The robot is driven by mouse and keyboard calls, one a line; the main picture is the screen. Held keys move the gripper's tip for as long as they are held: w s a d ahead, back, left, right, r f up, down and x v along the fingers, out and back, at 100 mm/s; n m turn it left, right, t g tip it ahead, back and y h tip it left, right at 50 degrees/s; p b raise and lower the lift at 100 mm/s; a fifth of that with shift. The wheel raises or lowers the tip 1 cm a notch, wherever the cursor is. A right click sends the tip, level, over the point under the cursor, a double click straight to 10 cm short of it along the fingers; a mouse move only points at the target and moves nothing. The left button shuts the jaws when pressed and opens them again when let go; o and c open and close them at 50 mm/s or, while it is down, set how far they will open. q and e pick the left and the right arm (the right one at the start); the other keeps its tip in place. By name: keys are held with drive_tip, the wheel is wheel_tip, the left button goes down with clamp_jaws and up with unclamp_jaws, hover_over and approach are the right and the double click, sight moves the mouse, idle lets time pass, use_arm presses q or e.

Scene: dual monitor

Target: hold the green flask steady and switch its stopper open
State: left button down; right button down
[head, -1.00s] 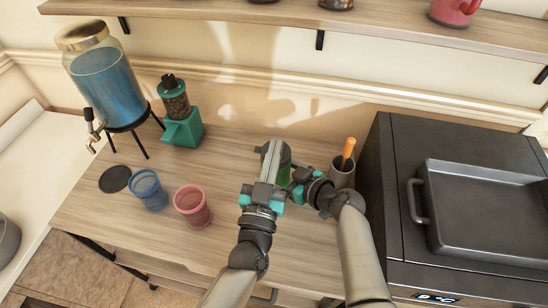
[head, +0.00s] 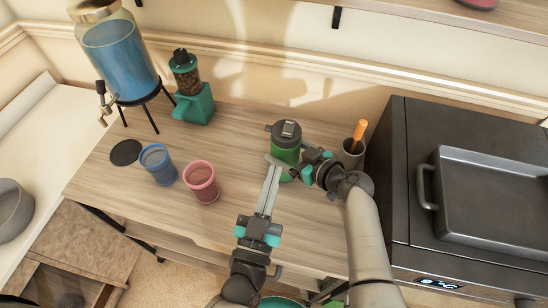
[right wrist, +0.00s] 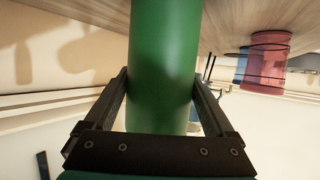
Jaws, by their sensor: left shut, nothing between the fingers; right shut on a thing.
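The green flask (head: 287,156) stands upright on the wooden table, with a dark grey lid (head: 288,132) on top. A lighter grey stopper piece (head: 288,128) shows on the lid; I cannot tell if it is open. My right gripper (head: 295,174) is shut on the flask's body from the right. In the right wrist view the green flask (right wrist: 165,60) fills the gap between the fingers. My left gripper (head: 273,168) is shut and empty, its long fingers pointing at the flask's front left side, below the lid. I cannot tell whether they touch it.
A cup with an orange-handled thing (head: 352,152) stands close right of the flask, beside a dark appliance (head: 400,200) with a tray. A pink cup (head: 202,183), a blue cup (head: 158,166), a teal grinder (head: 195,103) and a blue drink dispenser (head: 120,62) stand left. The table's middle is clear.

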unclamp_jaws()
drive_tip(key=shift+s, duration=0.1)
